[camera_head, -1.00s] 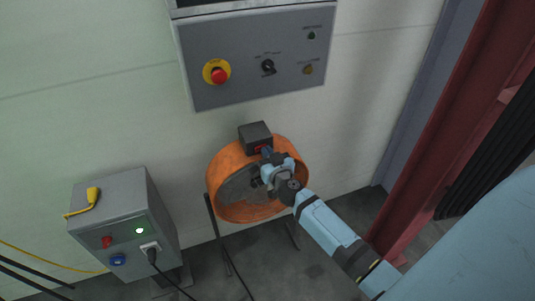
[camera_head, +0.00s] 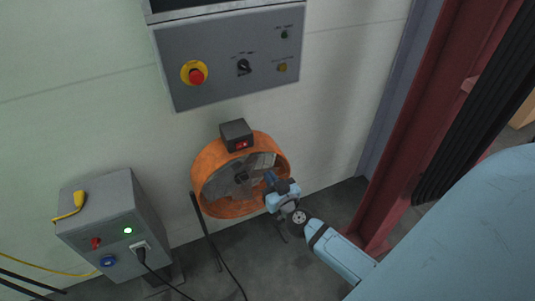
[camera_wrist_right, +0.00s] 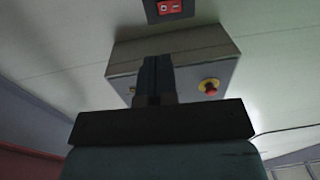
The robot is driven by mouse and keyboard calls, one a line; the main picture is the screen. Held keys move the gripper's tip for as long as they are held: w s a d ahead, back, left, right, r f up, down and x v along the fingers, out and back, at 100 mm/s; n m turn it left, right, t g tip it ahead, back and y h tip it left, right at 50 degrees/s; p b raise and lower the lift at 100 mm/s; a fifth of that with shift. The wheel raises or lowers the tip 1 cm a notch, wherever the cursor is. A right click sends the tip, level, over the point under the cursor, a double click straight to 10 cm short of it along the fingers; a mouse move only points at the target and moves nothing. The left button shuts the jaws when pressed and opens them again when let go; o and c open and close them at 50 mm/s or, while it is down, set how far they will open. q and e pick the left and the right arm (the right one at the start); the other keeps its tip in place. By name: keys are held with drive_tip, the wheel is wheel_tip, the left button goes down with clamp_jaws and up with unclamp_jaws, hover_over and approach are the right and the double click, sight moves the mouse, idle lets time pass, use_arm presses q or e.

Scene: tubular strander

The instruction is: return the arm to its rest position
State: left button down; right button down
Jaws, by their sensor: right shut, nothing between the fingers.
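My right arm (camera_head: 340,256) comes in from the lower right of the head view. Its gripper (camera_head: 270,178) is shut and empty in front of the right part of the orange drum fan (camera_head: 208,166). I cannot tell from the picture whether it touches the fan. In the right wrist view the shut fingers (camera_wrist_right: 154,75) point up past the grey control panel (camera_wrist_right: 190,62). My left gripper is in neither view.
A red rocker switch (camera_head: 241,145) sits in the dark box on top of the fan. The control panel (camera_head: 215,75) with a red stop button (camera_head: 196,76) hangs above. A grey socket box (camera_head: 108,205) stands left, with a cable. A red steel column (camera_head: 425,130) rises at right.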

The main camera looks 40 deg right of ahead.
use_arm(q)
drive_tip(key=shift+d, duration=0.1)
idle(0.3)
